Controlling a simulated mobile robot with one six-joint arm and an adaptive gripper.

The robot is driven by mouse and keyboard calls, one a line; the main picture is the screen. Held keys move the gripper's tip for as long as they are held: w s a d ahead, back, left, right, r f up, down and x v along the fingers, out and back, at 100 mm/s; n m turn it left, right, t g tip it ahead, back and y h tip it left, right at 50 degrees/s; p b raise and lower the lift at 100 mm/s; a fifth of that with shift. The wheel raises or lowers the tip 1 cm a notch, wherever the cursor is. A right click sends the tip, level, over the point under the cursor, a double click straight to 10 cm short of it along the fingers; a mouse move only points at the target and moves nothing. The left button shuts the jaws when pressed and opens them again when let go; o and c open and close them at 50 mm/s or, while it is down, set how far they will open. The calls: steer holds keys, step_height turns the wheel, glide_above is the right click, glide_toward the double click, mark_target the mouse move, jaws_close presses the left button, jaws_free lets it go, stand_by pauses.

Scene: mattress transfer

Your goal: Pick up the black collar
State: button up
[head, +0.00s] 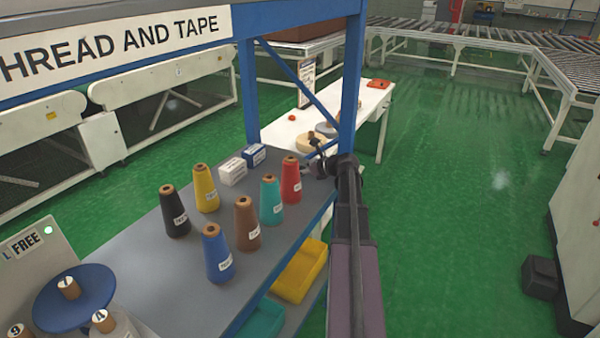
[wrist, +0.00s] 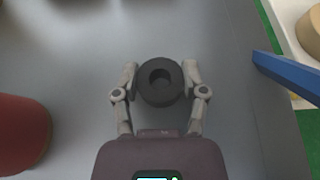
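The black collar (wrist: 160,87) is a short, thick dark ring with a round hole, seen from above in the wrist view over the grey shelf top (wrist: 75,80). My gripper (wrist: 160,74) has one finger on each side of it, very near or touching its sides. I cannot tell whether the fingers press on it, or whether it rests on the shelf. In the head view my gripper (head: 319,158) is low at the shelf's far right corner, beyond the red cone (head: 291,182). The collar is not clear there.
Several thread cones stand on the shelf, including a teal one (head: 271,202). Two small boxes, white (head: 232,171) and blue (head: 255,155), stand left of my gripper. A blue post (head: 352,90) rises close by. A white table (head: 348,110) stands behind.

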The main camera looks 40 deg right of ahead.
steer(key=shift+c, duration=0.6)
steer(key=shift+r, duration=0.1)
step_height(320, 180, up, 10)
steer(key=p, duration=1)
stand_by(0.4)
